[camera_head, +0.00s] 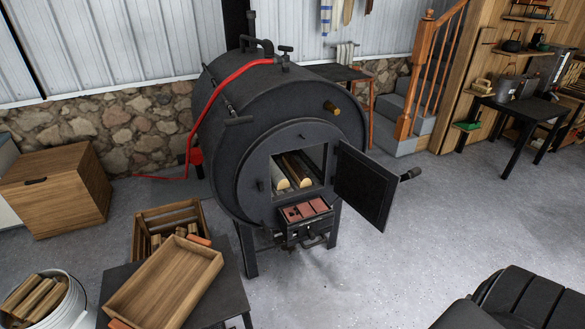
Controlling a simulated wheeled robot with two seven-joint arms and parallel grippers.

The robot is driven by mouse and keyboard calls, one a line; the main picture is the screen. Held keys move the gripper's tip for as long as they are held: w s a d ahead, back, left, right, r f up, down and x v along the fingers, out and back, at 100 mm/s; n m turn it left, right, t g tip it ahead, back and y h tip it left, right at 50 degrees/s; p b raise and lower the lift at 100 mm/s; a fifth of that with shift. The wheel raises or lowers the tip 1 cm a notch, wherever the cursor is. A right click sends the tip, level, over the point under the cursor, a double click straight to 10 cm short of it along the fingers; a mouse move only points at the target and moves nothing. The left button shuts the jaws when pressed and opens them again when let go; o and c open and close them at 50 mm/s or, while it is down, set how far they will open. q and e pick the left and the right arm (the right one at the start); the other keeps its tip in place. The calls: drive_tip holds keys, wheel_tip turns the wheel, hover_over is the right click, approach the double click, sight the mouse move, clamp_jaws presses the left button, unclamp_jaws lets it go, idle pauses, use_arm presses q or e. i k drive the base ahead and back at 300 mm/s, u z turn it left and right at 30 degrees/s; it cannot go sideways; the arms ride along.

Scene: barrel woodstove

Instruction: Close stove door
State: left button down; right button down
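The black barrel stove (245,105) stands on legs in the middle of the view. Its square stove door (366,187) is hinged at the right of the opening and stands wide open, swung out to the right. A handle (411,174) sticks out near the door's free side. Split logs (293,170) lie inside the open firebox. Below it, a small drawer (305,212) with reddish blocks is pulled out. Neither of my grippers shows in the head view.
A wooden tray (165,283) lies on a dark table at the lower left, beside a log bucket (72,300) and a crate (137,222). The floor (345,270) before the stove is clear.

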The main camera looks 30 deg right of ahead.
sight(368, 186)
drive_tip(key=z, duration=2.9)
drive_tip(key=i, duration=3.3)
drive_tip(key=u, duration=3.65)
drive_tip(key=i, duration=0.5)
drive_tip(key=z, duration=0.05)
